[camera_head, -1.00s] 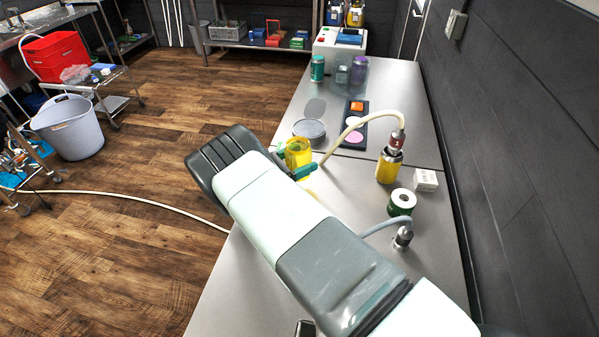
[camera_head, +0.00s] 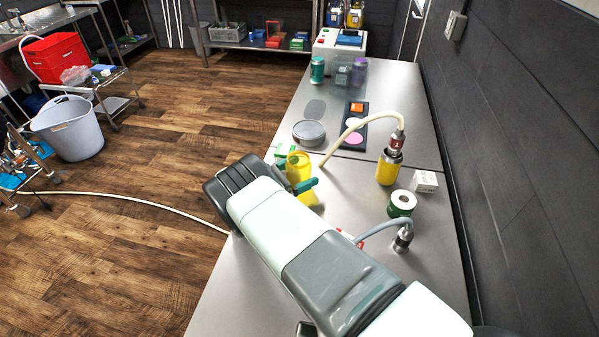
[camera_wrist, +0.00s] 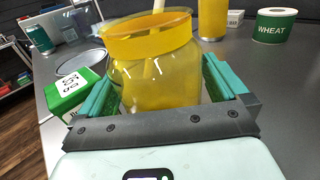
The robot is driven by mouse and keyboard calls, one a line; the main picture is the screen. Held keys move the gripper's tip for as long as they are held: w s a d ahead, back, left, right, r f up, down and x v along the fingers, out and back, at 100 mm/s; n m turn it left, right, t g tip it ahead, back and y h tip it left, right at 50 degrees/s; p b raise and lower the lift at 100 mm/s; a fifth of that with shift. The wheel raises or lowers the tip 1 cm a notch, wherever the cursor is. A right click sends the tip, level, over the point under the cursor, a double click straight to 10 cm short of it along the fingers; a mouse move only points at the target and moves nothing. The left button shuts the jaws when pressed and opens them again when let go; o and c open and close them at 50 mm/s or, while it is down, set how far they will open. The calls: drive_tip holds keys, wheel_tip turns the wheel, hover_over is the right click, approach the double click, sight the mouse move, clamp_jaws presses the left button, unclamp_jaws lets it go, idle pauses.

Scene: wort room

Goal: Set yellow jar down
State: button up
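The yellow jar (camera_head: 303,178) is a see-through, wide-mouthed jar near the middle of the bench (camera_head: 330,218). In the wrist view the jar (camera_wrist: 150,75) stands between the two green fingers of my gripper (camera_wrist: 165,95). The fingers sit against its sides, and my gripper is shut on it. In the head view my gripper (camera_head: 293,180) is partly hidden by my arm. The jar's base is hidden, so I cannot tell whether it touches the bench.
Close by are a green box (camera_wrist: 68,92), a grey round dish (camera_head: 309,132) and a dark tray (camera_head: 343,139). To the right stand a yellow bottle (camera_head: 387,171), a white box (camera_head: 425,181), the green WHEAT roll (camera_head: 400,206) and a hose fitting (camera_head: 403,238). Bare bench lies between.

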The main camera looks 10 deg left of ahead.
drive_tip(key=shift+r, duration=0.2)
drive_tip(key=v, duration=1.2)
